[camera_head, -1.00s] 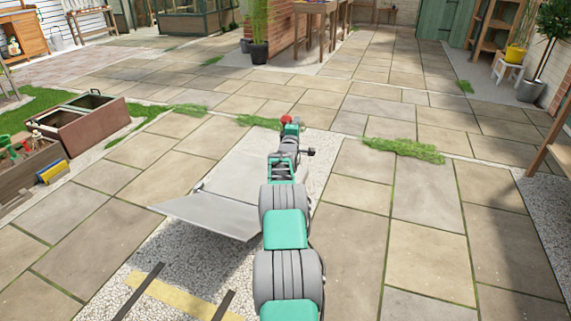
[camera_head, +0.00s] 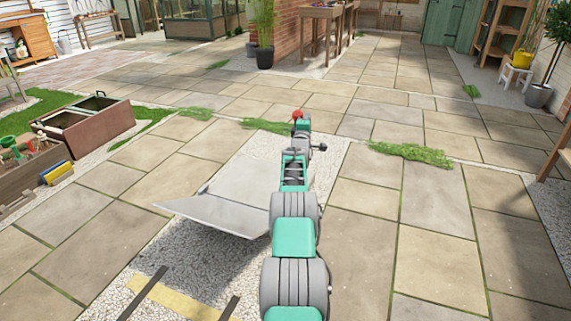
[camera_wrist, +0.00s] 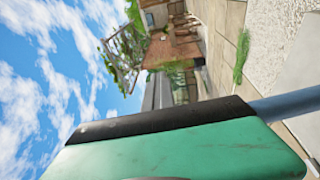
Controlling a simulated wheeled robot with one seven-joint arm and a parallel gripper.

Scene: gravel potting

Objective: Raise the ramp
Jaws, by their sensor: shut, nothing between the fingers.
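The ramp (camera_head: 245,180) is a pale grey metal plate left of my arm, over a gravel strip. Its near flap (camera_head: 212,214) tilts, with its front edge clear of the gravel and a shadow under it. My gripper (camera_head: 303,122) is at the arm's far end, by the ramp's far right side, seen from behind and shut on nothing. A red ball (camera_head: 297,114) shows at its tip; I cannot tell whether they touch. In the wrist view my green, black-edged gripper part fills the bottom, with a blue-grey rod (camera_wrist: 290,103) beside it. My arm hides the ramp's right edge.
Yellow and black floor markings (camera_head: 180,301) lie in front of the ramp. A brown planter box (camera_head: 97,130) and a wooden crate (camera_head: 30,170) with tools stand at the left. Grass tufts (camera_head: 410,152) grow between slabs. Paving at the right is open.

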